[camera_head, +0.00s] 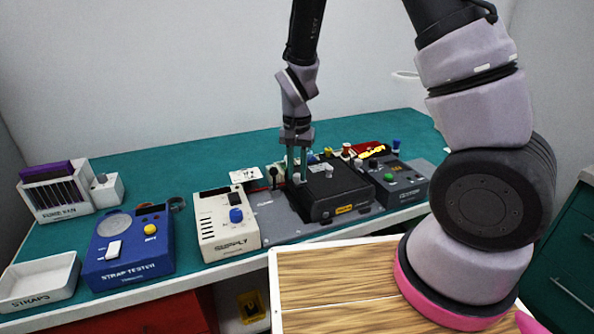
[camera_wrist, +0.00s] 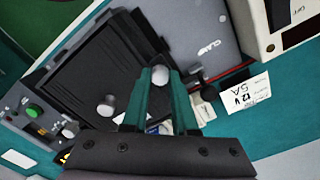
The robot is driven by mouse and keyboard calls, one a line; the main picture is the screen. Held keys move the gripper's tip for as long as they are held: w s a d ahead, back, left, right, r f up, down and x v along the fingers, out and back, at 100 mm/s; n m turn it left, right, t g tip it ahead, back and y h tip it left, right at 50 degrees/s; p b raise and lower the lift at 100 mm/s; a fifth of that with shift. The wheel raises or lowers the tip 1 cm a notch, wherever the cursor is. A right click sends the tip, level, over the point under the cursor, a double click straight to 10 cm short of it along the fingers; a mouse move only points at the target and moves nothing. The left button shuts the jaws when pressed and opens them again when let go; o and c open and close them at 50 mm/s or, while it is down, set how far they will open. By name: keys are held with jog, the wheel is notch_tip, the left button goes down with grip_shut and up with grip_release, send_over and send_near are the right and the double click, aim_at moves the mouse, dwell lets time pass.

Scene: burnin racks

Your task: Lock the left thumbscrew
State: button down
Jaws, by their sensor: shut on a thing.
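The left thumbscrew is a small silver-white knob (camera_wrist: 160,74) at the edge of a black ribbed fixture (camera_head: 338,192). My gripper (camera_head: 297,168) reaches down from above at the fixture's left side. Its teal fingers are shut on the left thumbscrew, one on each side of it, as the wrist view shows. A second pale thumbscrew (camera_wrist: 106,105) stands free on the right side of the fixture. Whether the held thumbscrew is turned in or loose cannot be told.
A beige supply box (camera_head: 228,222) with a blue knob stands left of the fixture. A blue strap tester (camera_head: 128,250) is farther left. A dark unit with a green button (camera_head: 400,180) stands to the right. A wooden board (camera_head: 340,290) lies in front.

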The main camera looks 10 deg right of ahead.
aim_at(297, 175)
jog(key=c, duration=0.7)
grip_release()
notch_tip(297, 175, up, 11)
jog(key=shift+f, duration=0.1)
